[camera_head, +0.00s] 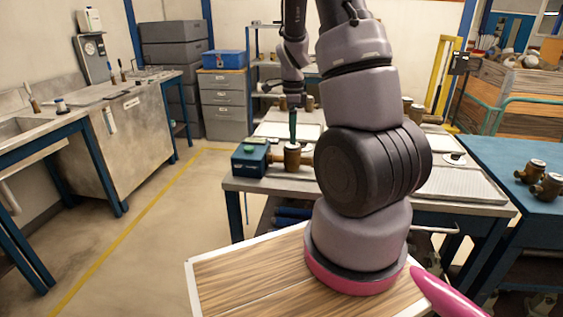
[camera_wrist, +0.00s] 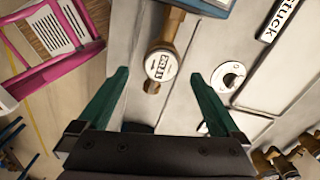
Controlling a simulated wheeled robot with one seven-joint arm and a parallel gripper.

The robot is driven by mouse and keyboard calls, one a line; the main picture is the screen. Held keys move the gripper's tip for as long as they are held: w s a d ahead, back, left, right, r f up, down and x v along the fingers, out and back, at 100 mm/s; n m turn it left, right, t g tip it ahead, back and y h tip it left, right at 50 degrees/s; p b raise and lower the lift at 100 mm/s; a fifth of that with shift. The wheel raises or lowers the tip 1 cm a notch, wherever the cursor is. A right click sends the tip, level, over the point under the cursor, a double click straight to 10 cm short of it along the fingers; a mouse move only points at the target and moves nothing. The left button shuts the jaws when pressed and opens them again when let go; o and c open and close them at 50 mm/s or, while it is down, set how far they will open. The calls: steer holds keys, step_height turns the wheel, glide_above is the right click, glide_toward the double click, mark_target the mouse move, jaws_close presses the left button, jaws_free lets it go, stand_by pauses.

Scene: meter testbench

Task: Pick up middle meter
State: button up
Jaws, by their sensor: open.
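A brass meter (camera_head: 291,158) with a white round top stands at the left end of the testbench (camera_head: 452,188), beside a blue-green box (camera_head: 250,158). In the wrist view its white printed face (camera_wrist: 161,65) lies between and slightly beyond my two green fingertips. My gripper (camera_head: 293,124) points down above this meter, and in the wrist view (camera_wrist: 158,76) its fingers are spread with nothing between them gripped. Other brass meters (camera_head: 417,110) stand farther back on the bench, partly hidden by my arm. I cannot tell from the pictures alone which meter counts as middle.
A blue table (camera_head: 510,160) on the right holds two brass meters (camera_head: 537,171). A white disc (camera_wrist: 228,76) with a dark hole lies on the bench right of the meter. A sink counter (camera_head: 135,105) stands left, with open floor (camera_head: 150,230) between.

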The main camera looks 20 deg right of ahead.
mark_target(292, 153)
step_height(292, 153, down, 9)
steer(key=shift+w+d+r, duration=0.1)
steer(key=shift+d, duration=0.05)
jaws_close()
stand_by(0.5)
